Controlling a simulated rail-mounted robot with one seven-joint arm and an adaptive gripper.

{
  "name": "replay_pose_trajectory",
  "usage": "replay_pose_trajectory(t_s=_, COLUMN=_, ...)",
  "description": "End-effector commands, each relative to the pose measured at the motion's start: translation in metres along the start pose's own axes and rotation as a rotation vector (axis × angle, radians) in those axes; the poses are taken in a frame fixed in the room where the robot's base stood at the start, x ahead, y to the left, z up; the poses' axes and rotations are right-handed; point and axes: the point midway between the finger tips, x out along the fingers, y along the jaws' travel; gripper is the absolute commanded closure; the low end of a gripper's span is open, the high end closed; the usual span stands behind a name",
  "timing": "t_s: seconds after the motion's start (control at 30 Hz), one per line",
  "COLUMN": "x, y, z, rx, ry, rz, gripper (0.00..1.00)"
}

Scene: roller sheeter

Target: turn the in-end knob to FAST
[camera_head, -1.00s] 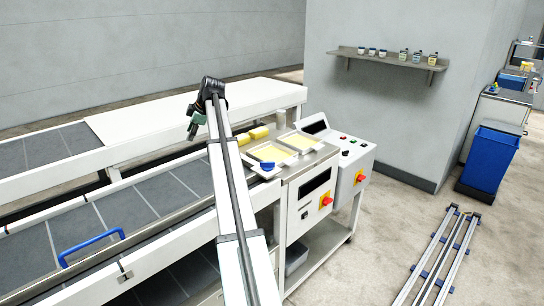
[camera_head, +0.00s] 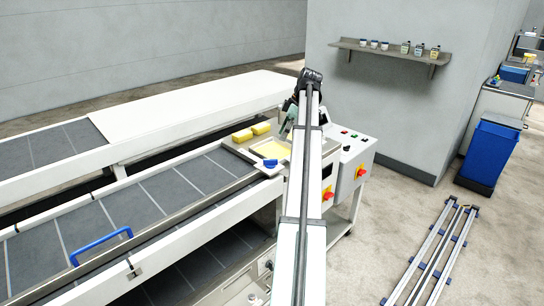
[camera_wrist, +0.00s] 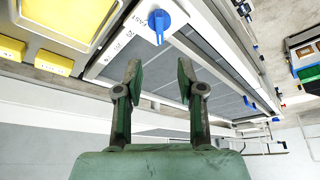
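In the head view, my gripper (camera_head: 287,127) is above the trays, partly hidden by my arm.
Yellow blocks (camera_head: 251,132) lie by a tray (camera_head: 256,150). A control box (camera_head: 357,150) with a red-and-yellow switch (camera_head: 361,172) stands to the right. A blue handle (camera_head: 100,246) rises from the lower-left belt. A blue bin (camera_head: 487,152) stands far right.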

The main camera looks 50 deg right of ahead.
Motion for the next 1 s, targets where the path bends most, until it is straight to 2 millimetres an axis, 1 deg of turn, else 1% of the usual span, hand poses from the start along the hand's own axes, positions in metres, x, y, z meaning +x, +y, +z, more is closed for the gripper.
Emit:
replay_pose_trajectory(t_s=0.1, x=0.023, y=-0.002, z=-0.001, rx=0.000, ry=0.000, rz=-0.003, gripper=0.61)
replay_pose_trajectory(t_s=0.4, x=0.081, y=-0.002, z=-0.002, rx=0.000, ry=0.000, rz=-0.001, gripper=0.61)
replay_pose_trajectory(t_s=0.6, x=0.109, y=-0.001, z=-0.001, rx=0.000, ry=0.000, rz=-0.001, gripper=0.61)
replay_pose_trajectory(t_s=0.8, x=0.121, y=0.000, z=-0.001, rx=0.000, ry=0.000, rz=0.001, gripper=0.61)
replay_pose_trajectory(t_s=1.0, x=0.124, y=0.000, z=-0.001, rx=0.000, ry=0.000, rz=0.001, gripper=0.61)
